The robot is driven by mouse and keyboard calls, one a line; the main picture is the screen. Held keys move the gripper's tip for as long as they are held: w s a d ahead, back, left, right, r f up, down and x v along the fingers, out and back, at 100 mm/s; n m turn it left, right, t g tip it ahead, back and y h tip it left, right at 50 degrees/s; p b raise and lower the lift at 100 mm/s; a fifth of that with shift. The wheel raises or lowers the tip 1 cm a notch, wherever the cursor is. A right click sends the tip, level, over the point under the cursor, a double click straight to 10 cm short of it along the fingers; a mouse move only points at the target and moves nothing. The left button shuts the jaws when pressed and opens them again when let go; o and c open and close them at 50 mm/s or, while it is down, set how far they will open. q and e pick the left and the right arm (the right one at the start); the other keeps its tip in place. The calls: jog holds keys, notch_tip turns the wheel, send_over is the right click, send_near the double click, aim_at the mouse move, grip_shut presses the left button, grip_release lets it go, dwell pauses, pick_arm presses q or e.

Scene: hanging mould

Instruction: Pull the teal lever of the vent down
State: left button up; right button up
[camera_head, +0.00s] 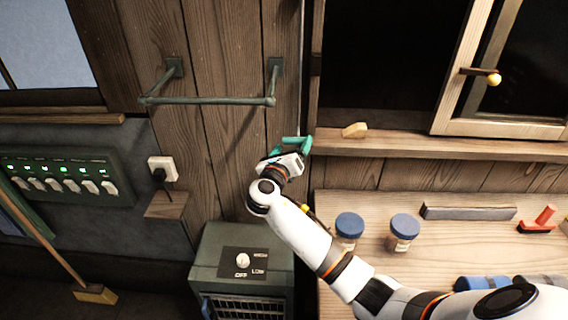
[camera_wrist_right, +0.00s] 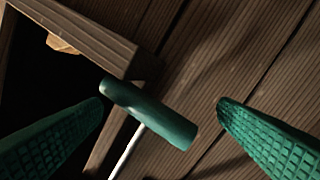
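The teal lever (camera_wrist_right: 150,114) is a round T-shaped handle on a thin pale rod in the right wrist view. My right gripper (camera_wrist_right: 161,106) is open, with one textured green finger on each side of the handle. Gaps show between the handle and both fingers. In the head view my right gripper (camera_head: 294,150) is at the wall beside the window frame, where teal parts overlap; I cannot clearly separate handle from fingers there. A thin pale rod (camera_head: 301,80) runs up from that spot. The vent itself cannot be made out. My left gripper is not in view.
A green towel bar (camera_head: 207,100) sticks out left of the gripper. A window ledge (camera_head: 400,145) with a yellowish wedge (camera_head: 354,130) lies to the right. Below are a heater (camera_head: 226,244) and a workbench with two blue-lidded jars (camera_head: 349,226).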

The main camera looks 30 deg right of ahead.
jog(key=b+v, duration=0.1)
jog(key=v, duration=0.7)
jog(key=shift+r, duration=0.15)
